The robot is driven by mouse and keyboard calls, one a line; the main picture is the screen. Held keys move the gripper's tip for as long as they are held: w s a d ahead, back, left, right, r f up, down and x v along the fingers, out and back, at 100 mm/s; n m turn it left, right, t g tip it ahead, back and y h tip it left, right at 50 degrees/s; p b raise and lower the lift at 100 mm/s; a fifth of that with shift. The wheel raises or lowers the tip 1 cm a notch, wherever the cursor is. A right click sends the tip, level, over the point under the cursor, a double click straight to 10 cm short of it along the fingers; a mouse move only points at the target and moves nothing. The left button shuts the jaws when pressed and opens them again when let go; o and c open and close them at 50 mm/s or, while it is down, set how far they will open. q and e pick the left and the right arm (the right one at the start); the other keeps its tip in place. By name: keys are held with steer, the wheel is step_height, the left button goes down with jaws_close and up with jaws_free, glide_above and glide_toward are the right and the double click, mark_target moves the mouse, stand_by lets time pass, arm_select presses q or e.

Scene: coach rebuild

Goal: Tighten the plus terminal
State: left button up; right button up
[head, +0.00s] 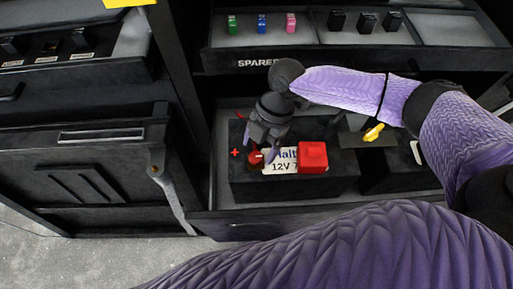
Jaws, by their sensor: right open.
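The black battery (330,186) sits in an open bay and carries a white label reading "12V". A red plus mark (235,153) is on its top at the left. A small red part (256,159), apparently at the plus terminal, sits just right of that mark, partly hidden by my fingers. A red block (312,157) sits on the battery to the right. My right gripper (262,149) is open and points down over the small red part; I cannot tell whether it touches it. My left gripper is not in view.
A spares drawer (262,63) above holds green, blue and pink fuses and several black parts. A yellow handle (373,133) is right of the battery. A black cabinet (85,185) stands left. My purple arm covers the lower right.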

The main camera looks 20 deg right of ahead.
steer(key=shift+x, duration=0.95)
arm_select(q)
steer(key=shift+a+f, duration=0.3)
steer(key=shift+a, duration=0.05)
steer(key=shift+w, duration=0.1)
